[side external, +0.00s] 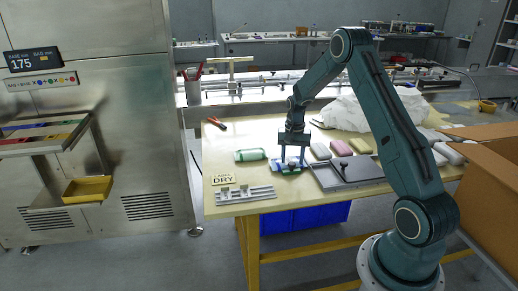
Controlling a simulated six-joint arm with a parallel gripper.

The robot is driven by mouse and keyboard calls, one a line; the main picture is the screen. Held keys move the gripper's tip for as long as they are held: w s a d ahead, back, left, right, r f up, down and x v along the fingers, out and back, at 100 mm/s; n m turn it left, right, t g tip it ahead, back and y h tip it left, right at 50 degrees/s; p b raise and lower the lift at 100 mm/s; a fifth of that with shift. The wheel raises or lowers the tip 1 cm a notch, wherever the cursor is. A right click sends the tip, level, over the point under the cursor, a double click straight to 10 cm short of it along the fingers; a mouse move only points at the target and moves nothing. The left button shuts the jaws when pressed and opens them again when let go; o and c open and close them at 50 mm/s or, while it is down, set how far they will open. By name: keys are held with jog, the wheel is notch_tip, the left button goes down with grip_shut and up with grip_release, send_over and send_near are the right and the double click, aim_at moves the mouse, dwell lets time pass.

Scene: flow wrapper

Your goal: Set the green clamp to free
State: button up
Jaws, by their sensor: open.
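My gripper (291,165) points down over the table, its two fingers apart. It is open, over a small blue-and-white item (280,170) with a little green on it. The fingers hide part of that item, and I cannot tell whether they touch it. I cannot make out for certain which part is the green clamp or how it is set. A green-and-white packet (250,155) lies just left of my gripper. A grey rail fixture (245,194) with upright pegs lies at the table's front left.
A dark tray (340,182) with a black-knobbed part stands right of my gripper, with pink and pale blocks (341,147) behind. An open cardboard box (490,185) stands at right.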

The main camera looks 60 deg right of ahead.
jog(key=shift+f, duration=0.65)
jog(key=shift+c, duration=0.2)
grip_shut()
jog(key=shift+s+a, duration=1.1)
jog(key=shift+o, duration=0.2)
grip_release()
jog(key=shift+r, duration=0.1)
notch_tip(320, 180, up, 14)
